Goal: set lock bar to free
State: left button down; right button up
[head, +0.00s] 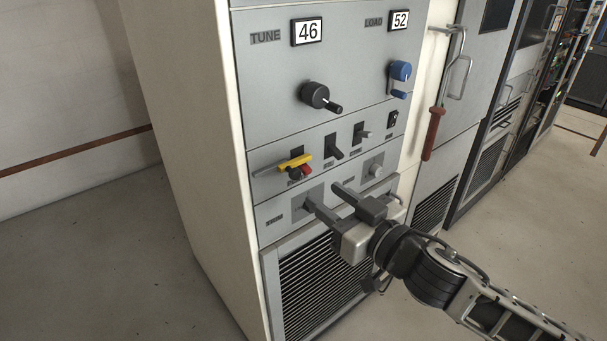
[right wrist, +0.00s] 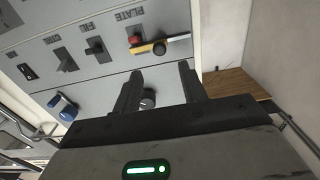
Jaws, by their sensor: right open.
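The lock bar (head: 294,163) is a yellow bar with a grey end. It lies across the left end of the switch row, at a slight tilt, next to a red switch lever (head: 305,170). In the right wrist view, which is turned upside down, the bar (right wrist: 150,47) shows beyond the fingertips near the PLATE label. My right gripper (head: 324,194) is open and empty, in front of the lower panel, below and right of the bar and apart from it. Its two fingers (right wrist: 159,72) show in the right wrist view. My left gripper is out of view.
Above the switches are a black TUNE crank (head: 316,97) and a blue LOAD crank (head: 400,72). Black levers (head: 334,151) stand right of the bar. A red-handled rod (head: 433,132) hangs at the cabinet's right. Open floor (head: 110,260) lies to the left.

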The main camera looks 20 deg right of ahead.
aim_at(297, 175)
jog(key=p+x, duration=0.1)
jog(key=x, duration=0.6)
jog(key=shift+w+a+f, duration=0.1)
jog(key=shift+w, duration=0.2)
